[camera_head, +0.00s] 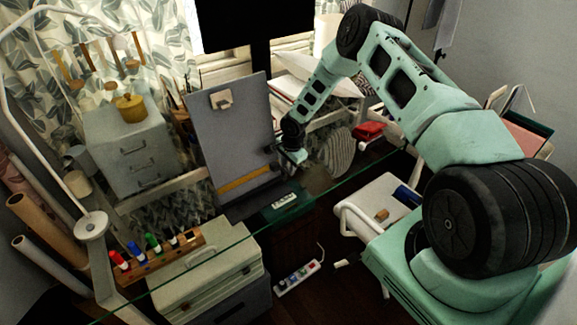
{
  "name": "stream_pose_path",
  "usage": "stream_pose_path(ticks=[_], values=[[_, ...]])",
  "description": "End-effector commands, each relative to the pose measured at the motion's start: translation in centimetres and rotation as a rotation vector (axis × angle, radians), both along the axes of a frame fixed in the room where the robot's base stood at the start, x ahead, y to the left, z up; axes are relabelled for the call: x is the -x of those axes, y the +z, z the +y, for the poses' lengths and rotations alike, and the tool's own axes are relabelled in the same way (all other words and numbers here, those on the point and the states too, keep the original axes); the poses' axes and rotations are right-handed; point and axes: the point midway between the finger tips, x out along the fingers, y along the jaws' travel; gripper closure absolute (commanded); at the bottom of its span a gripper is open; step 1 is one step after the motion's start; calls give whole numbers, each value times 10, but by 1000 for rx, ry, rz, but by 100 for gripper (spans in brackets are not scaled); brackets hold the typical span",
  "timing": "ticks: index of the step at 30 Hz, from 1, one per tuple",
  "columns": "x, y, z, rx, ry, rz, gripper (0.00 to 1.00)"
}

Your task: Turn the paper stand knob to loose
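The paper stand (232,140) is an upright grey board, tilted slightly back, with a pale clip (221,98) near its top and a yellow-brown strip along its lower part. My gripper (284,151) points down and left, close to the right edge of the board at its lower half. A small dark part shows at that edge beside the gripper. I cannot tell whether it is the knob or a fingertip, nor whether they touch. The fingers are too small and dark to show whether they are open or shut.
A glass desk edge (225,250) crosses the front. A grey drawer cabinet (130,150) stands left of the stand, and a marker rack (155,258) lies front left. A red object (368,131) and papers (318,75) lie behind and right of my gripper. A dark monitor stands behind the board.

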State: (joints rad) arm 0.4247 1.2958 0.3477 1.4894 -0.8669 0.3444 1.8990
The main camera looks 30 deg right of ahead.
Motion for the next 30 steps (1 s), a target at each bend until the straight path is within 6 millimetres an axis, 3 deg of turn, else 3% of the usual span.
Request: stream_pose_path(ticks=[14, 30], values=[[3, -6, 1, -5, 4, -140, 93], [12, -15, -3, -36, -7, -608, 93]])
